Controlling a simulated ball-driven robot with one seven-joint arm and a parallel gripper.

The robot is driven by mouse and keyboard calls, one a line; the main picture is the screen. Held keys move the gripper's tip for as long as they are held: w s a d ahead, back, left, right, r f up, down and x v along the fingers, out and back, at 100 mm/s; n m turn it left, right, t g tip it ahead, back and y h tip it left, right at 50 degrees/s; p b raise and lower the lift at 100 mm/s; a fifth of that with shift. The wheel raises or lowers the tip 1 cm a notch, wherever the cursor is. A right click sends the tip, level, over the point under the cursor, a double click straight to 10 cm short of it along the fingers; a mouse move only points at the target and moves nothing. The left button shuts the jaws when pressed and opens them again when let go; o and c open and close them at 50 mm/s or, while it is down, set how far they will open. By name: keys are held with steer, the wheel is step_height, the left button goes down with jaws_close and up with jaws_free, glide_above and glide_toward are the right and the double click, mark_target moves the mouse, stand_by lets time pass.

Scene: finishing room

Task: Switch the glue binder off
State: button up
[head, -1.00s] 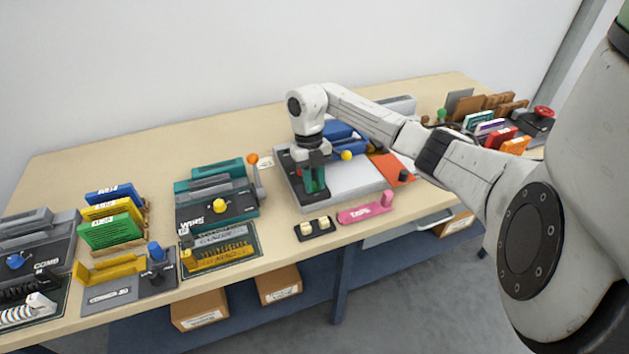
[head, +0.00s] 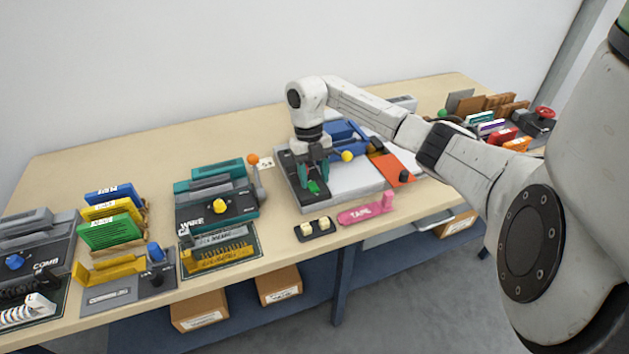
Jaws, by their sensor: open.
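A grey machine (head: 352,187) with a dark left panel and blue parts stands mid-table; it appears to be the glue binder, though no label on it is readable. A small bright green piece (head: 314,187), which looks like a switch, shows on its dark panel. My gripper (head: 314,183) points down over that panel, with its dark teal fingers apart and nothing seen held. The green piece shows between and just below the fingertips. I cannot tell whether they touch it, or which way the switch is set. The fingers hide part of the panel.
A teal WIRE machine (head: 190,212) with an orange-knobbed lever (head: 253,160) stands to the left. A pink TAPE dispenser (head: 366,213) and a black block with cream buttons (head: 315,229) sit in front. An orange pad (head: 388,168) lies right. The table is clear behind.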

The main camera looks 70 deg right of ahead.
mark_target(311, 182)
steer(key=b+v, duration=0.1)
steer(key=v, duration=0.8)
